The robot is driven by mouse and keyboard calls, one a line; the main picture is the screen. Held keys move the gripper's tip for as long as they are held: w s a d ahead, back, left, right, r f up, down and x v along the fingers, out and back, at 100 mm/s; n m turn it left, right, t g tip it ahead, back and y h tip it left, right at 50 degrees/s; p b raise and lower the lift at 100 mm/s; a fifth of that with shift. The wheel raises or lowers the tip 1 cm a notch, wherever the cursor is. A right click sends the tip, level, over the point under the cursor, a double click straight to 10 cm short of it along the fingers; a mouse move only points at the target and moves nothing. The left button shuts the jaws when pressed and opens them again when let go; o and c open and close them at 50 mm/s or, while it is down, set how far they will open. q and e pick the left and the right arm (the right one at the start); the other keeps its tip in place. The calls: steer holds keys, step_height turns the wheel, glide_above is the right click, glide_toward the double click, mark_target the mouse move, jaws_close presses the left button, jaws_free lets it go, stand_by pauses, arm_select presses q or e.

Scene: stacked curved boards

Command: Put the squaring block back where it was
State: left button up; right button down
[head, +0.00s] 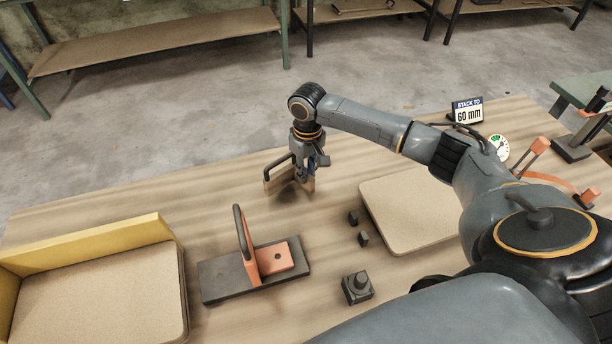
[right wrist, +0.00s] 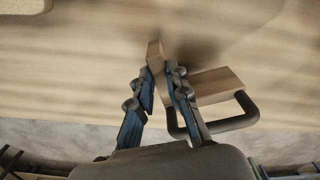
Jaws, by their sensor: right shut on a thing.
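The squaring block looks like a wooden angled piece (head: 271,183) with a black bar handle. My right gripper (head: 304,172) is shut on it near the middle of the table. In the right wrist view, one wooden arm of the block (right wrist: 155,54) lies between the fingertips. Its other arm (right wrist: 214,84) and the handle (right wrist: 240,117) stick out to the right. The block casts a shadow on the table; I cannot tell whether it touches the wood. My left gripper is not in view.
An orange bracket with a black handle (head: 249,250) stands on a dark plate. A tan board stack (head: 100,300) sits by a yellow fence (head: 90,240) at left; another board (head: 400,210) lies right. Small dark blocks (head: 357,287) stand between. A "60 mm" sign (head: 467,111) is behind.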

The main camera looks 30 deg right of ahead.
steer(key=shift+f, duration=0.85)
steer(key=c, duration=1.3)
jaws_free()
steer(key=shift+f, duration=0.15)
step_height(320, 180, up, 12)
steer(key=shift+r+p, duration=0.2)
steer(key=shift+p, duration=0.15)
